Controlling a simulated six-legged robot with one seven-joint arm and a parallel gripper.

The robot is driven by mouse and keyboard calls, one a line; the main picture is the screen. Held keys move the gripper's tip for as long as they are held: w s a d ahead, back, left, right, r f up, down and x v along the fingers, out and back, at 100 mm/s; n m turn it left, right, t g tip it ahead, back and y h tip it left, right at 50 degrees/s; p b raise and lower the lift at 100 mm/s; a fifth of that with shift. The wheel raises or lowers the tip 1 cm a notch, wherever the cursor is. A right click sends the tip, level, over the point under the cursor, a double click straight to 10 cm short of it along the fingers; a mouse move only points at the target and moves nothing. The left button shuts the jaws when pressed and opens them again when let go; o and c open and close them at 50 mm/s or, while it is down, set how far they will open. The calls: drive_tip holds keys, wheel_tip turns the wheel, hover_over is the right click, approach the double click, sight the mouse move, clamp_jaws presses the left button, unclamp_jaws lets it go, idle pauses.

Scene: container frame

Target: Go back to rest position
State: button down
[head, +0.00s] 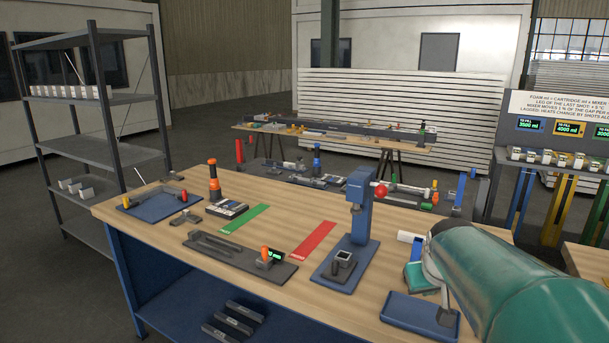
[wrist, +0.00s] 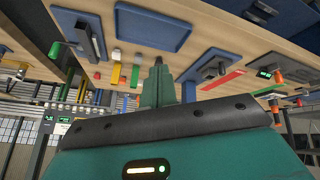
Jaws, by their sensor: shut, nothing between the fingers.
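In the head view my teal arm reaches in from the lower right, over the right end of the wooden workbench (head: 170,229). I cannot tell the exact gap between my gripper and the bench.
A blue press (head: 359,205) with a red knob stands left of my arm. Green (head: 245,218) and red (head: 313,241) strips, a grey fixture (head: 218,252) and an orange-topped post (head: 214,185) are farther left. Shelving (head: 100,150) stands at left. Floor behind it is clear.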

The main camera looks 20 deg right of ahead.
drive_tip(key=s+a+n+y, duration=0.1)
drive_tip(key=s+a, duration=0.2)
drive_tip(key=a, duration=0.6)
drive_tip(key=s+a+f+n+y, duration=0.1)
drive_tip(key=s+a, duration=0.2)
drive_tip(key=a, duration=0.6)
drive_tip(key=s+a+n+y, duration=0.1)
drive_tip(key=s+a, duration=0.2)
drive_tip(key=a, duration=0.5)
drive_tip(key=shift+s+a+f+n+y, duration=0.2)
drive_tip(key=shift+a+f+n+y, duration=0.1)
drive_tip(key=shift+a+y, duration=0.1)
drive_tip(key=shift+s+d, duration=0.1)
drive_tip(key=shift+s, duration=0.05)
